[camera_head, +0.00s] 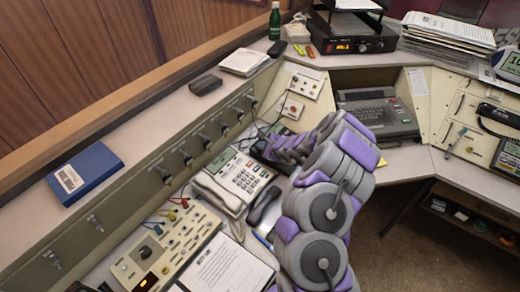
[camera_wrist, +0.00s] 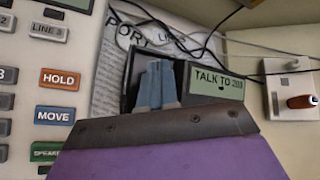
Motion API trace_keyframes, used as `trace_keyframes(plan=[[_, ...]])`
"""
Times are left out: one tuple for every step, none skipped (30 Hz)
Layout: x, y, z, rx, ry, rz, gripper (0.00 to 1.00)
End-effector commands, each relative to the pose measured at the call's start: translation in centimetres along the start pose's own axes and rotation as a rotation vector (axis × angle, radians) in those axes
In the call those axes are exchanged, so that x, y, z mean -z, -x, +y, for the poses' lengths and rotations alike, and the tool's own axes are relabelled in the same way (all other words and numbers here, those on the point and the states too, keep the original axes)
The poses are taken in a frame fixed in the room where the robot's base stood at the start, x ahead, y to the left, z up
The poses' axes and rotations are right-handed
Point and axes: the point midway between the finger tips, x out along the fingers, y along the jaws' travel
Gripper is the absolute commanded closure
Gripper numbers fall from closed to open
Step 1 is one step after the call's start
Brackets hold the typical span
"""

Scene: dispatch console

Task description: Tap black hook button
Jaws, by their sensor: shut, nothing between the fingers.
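A beige desk telephone (camera_head: 240,180) with several keys stands on the console at mid-left in the head view. Its keys, such as the orange HOLD key (camera_wrist: 60,79), show at the left of the wrist view. A dark handset (camera_head: 264,207) lies beside it. My gripper (camera_wrist: 157,72) is shut and empty, its blue-grey fingers in front of a dark unit with a green TALK TO display (camera_wrist: 216,83). In the head view my arm reaches to just right of the telephone. I cannot make out a black hook button; the fingers and my purple wrist cover part of that area.
A panel with a red knob (camera_wrist: 302,101) stands right of the dark unit, with loose black cables behind. A control box (camera_head: 165,250) and clipboard (camera_head: 228,265) lie in front of the telephone. A grey typewriter-like machine (camera_head: 378,115) stands at the back right.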

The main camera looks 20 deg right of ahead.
Motion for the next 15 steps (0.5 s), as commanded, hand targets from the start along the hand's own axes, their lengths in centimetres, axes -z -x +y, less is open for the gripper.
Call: trace_keyframes(plan=[[0.04,-0.06,0.06,0.000,0.000,0.000,1.00],[0.05,-0.09,0.07,0.000,0.000,0.000,1.00],[0.08,-0.12,0.09,0.000,0.000,0.000,1.00],[0.08,-0.14,0.10,0.000,0.000,0.000,1.00],[0.10,-0.16,0.12,0.000,0.000,0.000,1.00],[0.12,-0.20,0.15,0.000,0.000,0.000,1.00],[0.14,-0.22,0.17,0.000,0.000,0.000,1.00],[0.16,-0.24,0.19,0.000,0.000,0.000,1.00],[0.17,-0.27,0.21,0.000,0.000,0.000,1.00],[0.18,-0.30,0.23,0.000,0.000,0.000,1.00],[0.20,-0.32,0.25,0.000,0.000,0.000,1.00],[0.22,-0.36,0.27,0.000,0.000,0.000,1.00],[0.24,-0.38,0.29,0.000,0.000,0.000,1.00],[0.26,-0.41,0.31,-0.001,0.000,0.000,1.00],[0.29,-0.45,0.34,-0.001,-0.001,0.000,1.00]])
